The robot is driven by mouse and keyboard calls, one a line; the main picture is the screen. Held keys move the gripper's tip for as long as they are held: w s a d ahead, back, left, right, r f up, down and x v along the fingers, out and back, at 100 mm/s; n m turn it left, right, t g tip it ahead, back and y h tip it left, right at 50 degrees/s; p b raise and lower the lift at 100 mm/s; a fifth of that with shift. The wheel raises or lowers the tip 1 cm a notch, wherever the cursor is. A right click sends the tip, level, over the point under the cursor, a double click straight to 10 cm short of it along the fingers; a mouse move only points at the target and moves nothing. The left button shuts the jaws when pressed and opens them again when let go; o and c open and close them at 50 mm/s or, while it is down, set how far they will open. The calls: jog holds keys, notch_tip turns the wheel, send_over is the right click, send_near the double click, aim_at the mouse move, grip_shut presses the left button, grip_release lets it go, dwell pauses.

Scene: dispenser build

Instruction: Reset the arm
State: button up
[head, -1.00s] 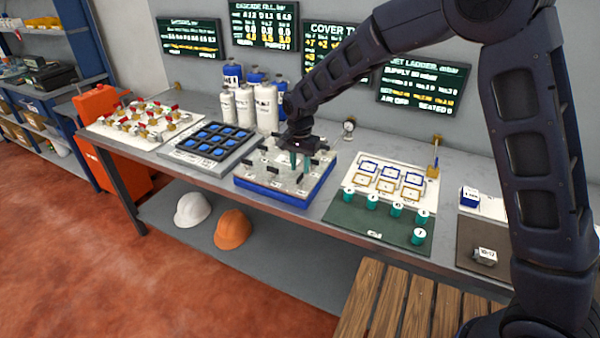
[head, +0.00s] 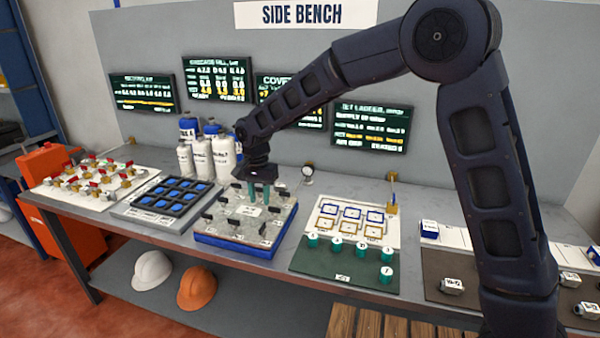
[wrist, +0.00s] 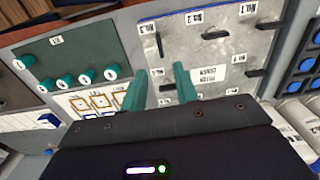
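My arm reaches over the side bench (head: 420,190) from the right. My gripper (head: 258,197) hangs above the grey panel on a blue base (head: 235,245), fingers pointing down. In the wrist view my gripper (wrist: 161,70) shows two teal fingers standing apart with nothing between them, so it is open and empty. The grey panel (wrist: 205,55) with black handles and small labels lies beyond the fingertips.
A black tray with blue squares (head: 160,205) and white bottles (head: 222,155) stand left of and behind the panel. A green mat with teal knobs (head: 345,265) lies to the right. Dark screens (head: 370,125) hang on the wall behind.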

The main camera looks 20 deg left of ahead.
jog(key=w+d+r+t, duration=0.1)
jog(key=w+d+r, duration=0.35)
jog(key=d, duration=0.65)
jog(key=w+d+r+y, duration=0.1)
jog(key=w+d+r, duration=0.3)
jog(key=d, duration=0.8)
jog(key=w+d+r+t, duration=0.1)
jog(key=w+d+r, duration=0.2)
jog(key=d+r, duration=0.55)
jog(key=s+d+t, duration=0.1)
jog(key=s+d, duration=0.2)
jog(key=d, duration=0.7)
jog(key=s+d, duration=0.3)
jog(key=d, duration=0.7)
jog(key=s+d+f+t+h, duration=0.1)
jog(key=s+d+f, duration=0.1)
jog(key=s+d, duration=0.8)
jog(key=shift+d+f+t, duration=0.3)
jog(key=shift+d+f, duration=0.1)
jog(key=shift+d, duration=0.1)
